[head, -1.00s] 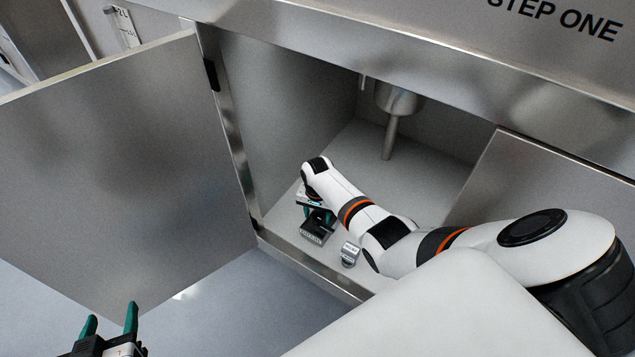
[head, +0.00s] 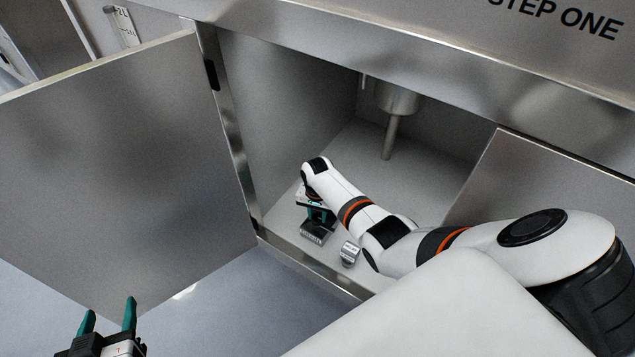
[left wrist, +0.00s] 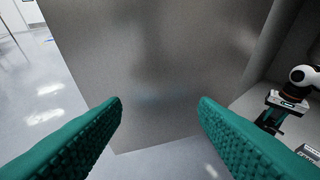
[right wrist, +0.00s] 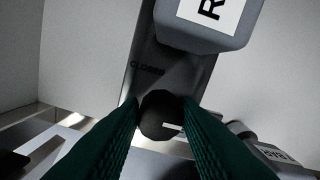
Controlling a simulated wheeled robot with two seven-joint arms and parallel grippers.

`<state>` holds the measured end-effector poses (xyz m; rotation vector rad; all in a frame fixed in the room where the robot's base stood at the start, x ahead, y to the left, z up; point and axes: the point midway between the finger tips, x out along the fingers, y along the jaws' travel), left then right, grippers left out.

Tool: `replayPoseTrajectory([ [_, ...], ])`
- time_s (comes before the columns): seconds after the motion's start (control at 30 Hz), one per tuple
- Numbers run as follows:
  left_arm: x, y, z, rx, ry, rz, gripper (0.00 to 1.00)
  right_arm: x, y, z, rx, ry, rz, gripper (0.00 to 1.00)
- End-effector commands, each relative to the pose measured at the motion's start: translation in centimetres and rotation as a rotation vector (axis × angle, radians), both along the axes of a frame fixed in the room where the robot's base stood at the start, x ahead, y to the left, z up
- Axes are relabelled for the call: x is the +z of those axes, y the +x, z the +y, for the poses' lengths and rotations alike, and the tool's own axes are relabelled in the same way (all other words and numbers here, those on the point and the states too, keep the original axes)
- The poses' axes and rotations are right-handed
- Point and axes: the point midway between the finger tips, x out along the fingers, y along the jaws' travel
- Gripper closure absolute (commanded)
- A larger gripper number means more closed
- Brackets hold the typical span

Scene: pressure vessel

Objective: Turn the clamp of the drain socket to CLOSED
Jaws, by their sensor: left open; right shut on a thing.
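My right gripper (right wrist: 160,125) is shut on a dark round knob (right wrist: 158,108) with a white mark, which I take to be the clamp's handle. Behind the knob, a grey plate (right wrist: 185,75) carries the word CLOSED, left of the knob's line. In the head view the right gripper (head: 319,215) is low inside the open cabinet, just above a grey ribbed block (head: 315,233); the knob is hidden there. My left gripper (head: 108,320) is open and empty in front of the cabinet door; its fingers also show in the left wrist view (left wrist: 160,120).
The open door (head: 120,170) stands at the left. A drain pipe (head: 391,135) hangs inside the cabinet. A small labelled grey piece (head: 349,253) stands near the sill, beside my right arm. A grey body with a white label (right wrist: 212,20) is above the knob.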

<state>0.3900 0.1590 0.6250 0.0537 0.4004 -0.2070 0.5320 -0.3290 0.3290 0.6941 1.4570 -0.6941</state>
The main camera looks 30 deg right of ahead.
Motion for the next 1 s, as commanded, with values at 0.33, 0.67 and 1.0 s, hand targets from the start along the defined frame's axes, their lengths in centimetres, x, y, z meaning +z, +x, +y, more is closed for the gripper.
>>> replayPoseTrajectory([
  [0.33,-2.7,-2.4,1.2,0.017,0.051,0.22,0.46,0.2,0.0,0.1,0.207,0.0,0.003,0.93],
  [0.67,-5.0,-5.6,2.4,0.032,0.1,0.437,0.46,0.1,0.1,0.2,0.519,0.0,0.001,0.93],
  [1.0,-6.0,-7.6,3.1,0.041,0.126,0.561,0.46,0.1,0.1,0.3,0.842,0.0,0.001,0.93],
])
